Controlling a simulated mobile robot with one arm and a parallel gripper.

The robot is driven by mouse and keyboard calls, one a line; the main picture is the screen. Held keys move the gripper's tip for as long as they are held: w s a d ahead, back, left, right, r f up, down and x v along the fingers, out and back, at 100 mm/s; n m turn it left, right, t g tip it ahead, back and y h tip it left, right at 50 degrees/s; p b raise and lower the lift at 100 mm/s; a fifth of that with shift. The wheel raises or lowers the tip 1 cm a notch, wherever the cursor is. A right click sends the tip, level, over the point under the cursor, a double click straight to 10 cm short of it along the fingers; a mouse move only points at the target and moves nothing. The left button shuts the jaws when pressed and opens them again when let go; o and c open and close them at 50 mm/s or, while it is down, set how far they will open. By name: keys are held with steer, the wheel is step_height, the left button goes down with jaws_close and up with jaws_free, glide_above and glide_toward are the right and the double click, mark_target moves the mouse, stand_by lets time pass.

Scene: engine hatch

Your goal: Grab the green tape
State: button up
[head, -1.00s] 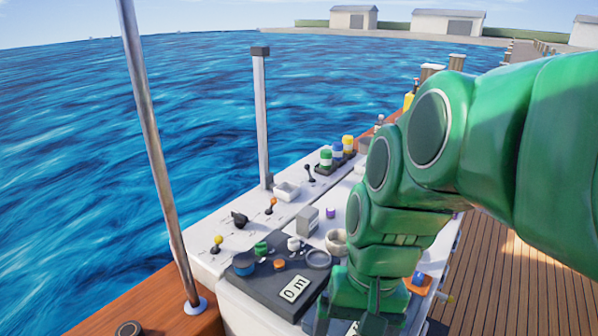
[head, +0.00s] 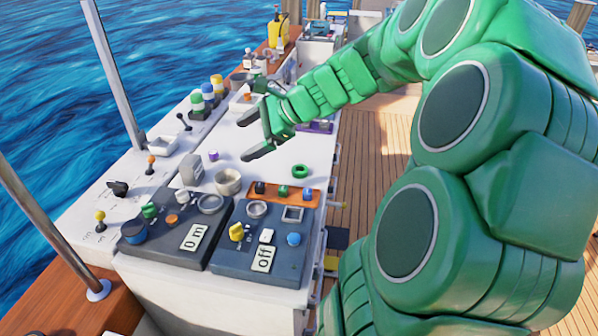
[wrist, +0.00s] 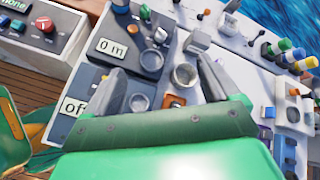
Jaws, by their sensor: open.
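The green tape (head: 300,171) is a small green ring lying flat on the white counter in the head view, behind the orange tray. My gripper (head: 252,136) is open and empty above the counter. Its fingers point left, and it is farther back and to the left of the tape, apart from it. In the wrist view my gripper (wrist: 162,66) shows two spread dark fingers over the counter with nothing between them. I cannot make out the tape there; the gripper body covers the lower middle of that view.
An orange tray (head: 262,200) with small pieces lies just in front of the tape. Dark panels marked "0 m" (head: 168,247) and "off" (head: 242,268) fill the near counter. A beige cup (head: 228,182) and grey box (head: 191,168) stand left. Bare counter surrounds the tape.

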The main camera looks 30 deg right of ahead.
steer(key=w+d+f+m+t+h, duration=0.15)
steer(key=d+m, duration=0.25)
steer(key=d, duration=0.4)
steer(key=w+d+f+m+t+h, duration=0.15)
steer(key=d+m, duration=0.25)
steer(key=d, duration=0.4)
steer(key=d+f+m+t+h, duration=0.1)
steer(key=d+m+t, duration=0.25)
steer(key=d, duration=0.55)
glide_toward(302, 170)
steer(key=shift+w+r+m+g, duration=0.15)
steer(key=shift+w+m+g, duration=0.1)
steer(key=shift+w+g, duration=0.3)
steer(key=shift+w+a+f, duration=0.1)
steer(key=shift+w+f, duration=0.15)
steer(key=shift+f, duration=0.4)
steer(key=shift+x, duration=1.25)
steer(key=w, duration=0.1)
steer(key=w+a, duration=0.1)
steer(key=w, duration=0.1)
steer(key=shift+w+a+f, duration=0.1)
steer(key=shift+f, duration=0.05)
steer(key=shift+x, duration=0.9)
